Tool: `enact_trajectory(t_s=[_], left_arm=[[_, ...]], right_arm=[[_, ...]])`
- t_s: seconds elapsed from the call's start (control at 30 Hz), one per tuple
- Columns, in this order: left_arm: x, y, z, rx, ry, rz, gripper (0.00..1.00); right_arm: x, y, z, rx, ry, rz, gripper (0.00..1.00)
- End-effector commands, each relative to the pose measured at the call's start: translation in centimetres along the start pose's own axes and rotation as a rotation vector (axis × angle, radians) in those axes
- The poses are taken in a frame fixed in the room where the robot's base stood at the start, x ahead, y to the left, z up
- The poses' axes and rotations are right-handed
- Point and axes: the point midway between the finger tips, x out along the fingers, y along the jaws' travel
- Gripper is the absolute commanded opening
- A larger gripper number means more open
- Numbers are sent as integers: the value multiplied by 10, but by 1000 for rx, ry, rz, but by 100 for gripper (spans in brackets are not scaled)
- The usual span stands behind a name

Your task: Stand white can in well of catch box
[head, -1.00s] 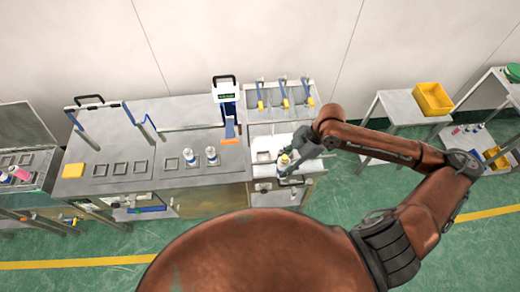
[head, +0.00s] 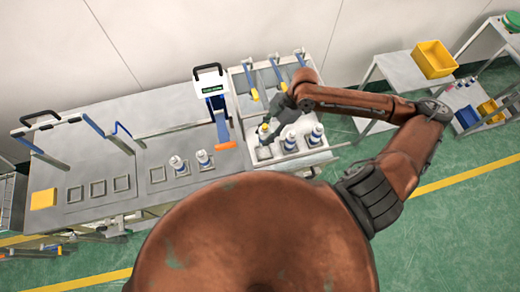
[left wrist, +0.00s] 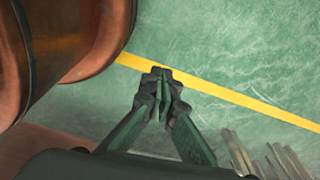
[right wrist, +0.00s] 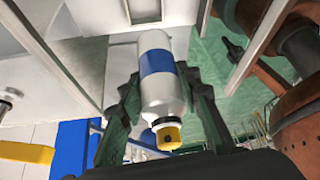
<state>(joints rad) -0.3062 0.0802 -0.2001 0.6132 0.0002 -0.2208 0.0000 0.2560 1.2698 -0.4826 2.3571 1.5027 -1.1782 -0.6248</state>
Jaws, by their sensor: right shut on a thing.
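My right gripper (head: 272,121) is shut on a white can (right wrist: 157,88) with a blue band and a yellow top. In the head view this can (head: 264,134) is at the left side of the catch box (head: 318,153), the pale open box at the bench's right end. Two other white-and-blue cans (head: 290,141) (head: 317,134) stand upright in the box, right of the held can. I cannot tell whether the held can's base touches a well. My left gripper (left wrist: 162,76) is shut and empty above the floor, outside the head view.
Two more cans (head: 177,164) (head: 204,158) stand in square holders on the bench left of the box. A crimping press (head: 213,95) with an orange part stands behind them. A yellow block (head: 43,199) lies far left.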

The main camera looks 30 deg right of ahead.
Motion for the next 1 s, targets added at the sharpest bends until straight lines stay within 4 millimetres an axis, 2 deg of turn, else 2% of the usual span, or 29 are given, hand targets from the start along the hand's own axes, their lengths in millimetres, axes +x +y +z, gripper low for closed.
enact_trajectory(t_s=[0.1,0.3,0.43,0.67,0.87,1.0], left_arm=[[9,0,-2,1,3,0,0],[7,0,-12,3,16,0,0],[6,0,-11,2,16,0,0],[5,0,-10,2,14,0,0],[4,0,-10,2,13,0,0],[4,0,-9,2,13,0,0]], right_arm=[[12,0,6,-1,1,-2,4],[39,-1,20,1,2,-5,4],[56,0,30,-1,1,-3,4],[72,0,40,-1,0,-1,4],[94,-1,54,2,1,-1,4],[96,0,56,-1,-1,1,4]])
